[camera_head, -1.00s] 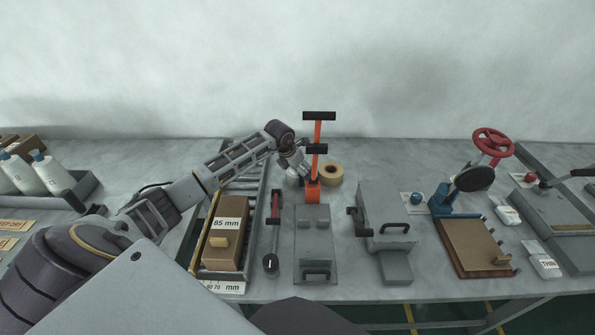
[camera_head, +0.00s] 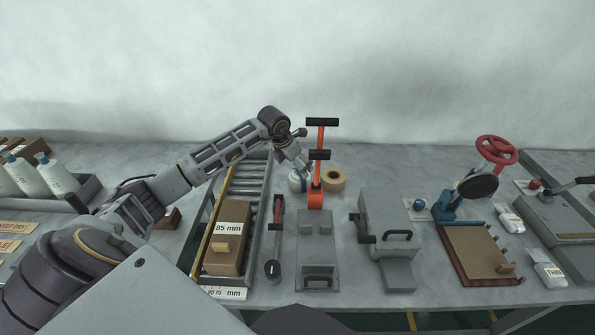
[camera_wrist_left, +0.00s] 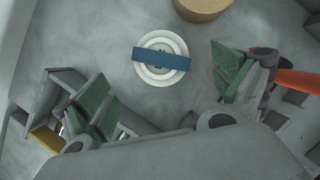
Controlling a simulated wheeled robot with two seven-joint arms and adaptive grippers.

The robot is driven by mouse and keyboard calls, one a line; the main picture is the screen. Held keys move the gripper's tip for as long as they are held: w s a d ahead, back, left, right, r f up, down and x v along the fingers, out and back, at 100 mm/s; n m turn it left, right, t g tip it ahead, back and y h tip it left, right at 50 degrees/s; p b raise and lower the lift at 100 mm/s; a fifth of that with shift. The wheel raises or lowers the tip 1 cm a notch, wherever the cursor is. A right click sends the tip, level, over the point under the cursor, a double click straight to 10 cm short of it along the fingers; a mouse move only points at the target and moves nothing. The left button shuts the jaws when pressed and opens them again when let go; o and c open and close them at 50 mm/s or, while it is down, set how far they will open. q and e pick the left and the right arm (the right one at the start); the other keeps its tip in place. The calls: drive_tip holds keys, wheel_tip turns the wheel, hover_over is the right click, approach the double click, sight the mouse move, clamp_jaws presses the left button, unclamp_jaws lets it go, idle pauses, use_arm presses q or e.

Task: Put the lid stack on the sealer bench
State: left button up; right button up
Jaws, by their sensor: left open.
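The likely lid stack is a small white round stack with a blue band across its top (camera_wrist_left: 161,60), lying on the grey bench in the left wrist view. In the head view its white and blue side (camera_head: 296,182) shows partly behind my left gripper (camera_head: 298,160). In the wrist view my left gripper (camera_wrist_left: 165,92) is open, its green-padded fingers spread to either side and below the stack in the picture, with nothing between them. I cannot tell which fixture is the sealer bench. My right gripper is not in view.
An orange upright lever (camera_head: 316,190) stands close right of the stack, beside a tan tape roll (camera_head: 334,180). A roller track (camera_head: 247,180) carries a brown 85 mm block (camera_head: 229,240). Grey fixtures (camera_head: 388,225), a red-wheeled press (camera_head: 497,150) and a bottle tray (camera_head: 88,187) flank it.

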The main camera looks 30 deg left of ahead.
use_arm(q)
drive_tip(key=shift+v, duration=2.2)
drive_tip(key=shift+f, duration=0.1)
